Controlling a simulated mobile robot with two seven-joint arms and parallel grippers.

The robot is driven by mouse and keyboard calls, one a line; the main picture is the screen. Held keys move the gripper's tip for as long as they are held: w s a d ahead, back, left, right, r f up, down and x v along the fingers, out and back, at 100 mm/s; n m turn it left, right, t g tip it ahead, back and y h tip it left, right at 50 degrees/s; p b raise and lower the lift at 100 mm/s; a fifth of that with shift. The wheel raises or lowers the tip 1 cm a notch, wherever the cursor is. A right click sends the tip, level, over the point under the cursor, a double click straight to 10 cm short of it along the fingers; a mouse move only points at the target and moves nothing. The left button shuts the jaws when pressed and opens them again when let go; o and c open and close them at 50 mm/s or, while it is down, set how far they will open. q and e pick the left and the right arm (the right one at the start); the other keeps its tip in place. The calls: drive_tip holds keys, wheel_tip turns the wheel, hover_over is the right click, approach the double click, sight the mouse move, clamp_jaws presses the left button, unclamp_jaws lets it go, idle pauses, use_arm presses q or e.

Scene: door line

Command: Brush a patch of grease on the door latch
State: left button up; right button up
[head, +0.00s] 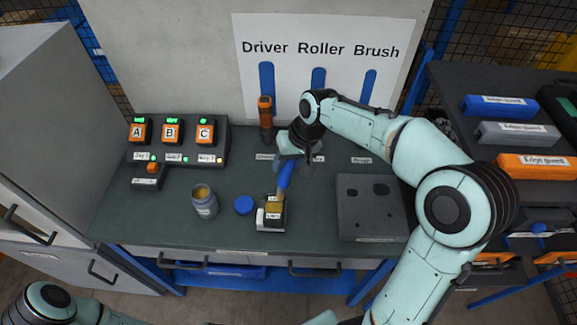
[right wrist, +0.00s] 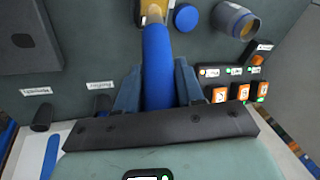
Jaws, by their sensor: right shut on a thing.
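My right gripper (head: 287,162) is shut on the blue handle of the brush (head: 285,178); the handle also runs between the fingers in the right wrist view (right wrist: 157,65). The brush points down, its yellowish bristles over the back of the door latch (head: 271,220), a small pale and dark block near the table's front edge. I cannot tell if the bristles touch it, and no grease patch can be made out on it. The open grease jar (head: 204,201) stands to the left, yellowish inside. Its blue lid (head: 244,204) lies between jar and latch. My left gripper is out of view.
An orange-and-black driver (head: 265,112) stands at the back. The switch box (head: 178,139) with orange A, B and C blocks is at the back left. A grey plate with dark recesses (head: 371,215) lies at the right. A rack of edge guards (head: 512,134) stands beyond my right arm.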

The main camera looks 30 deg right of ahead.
drive_tip(key=shift+r, duration=0.6)
drive_tip(key=shift+w+r, duration=0.15)
drive_tip(key=shift+r, duration=0.5)
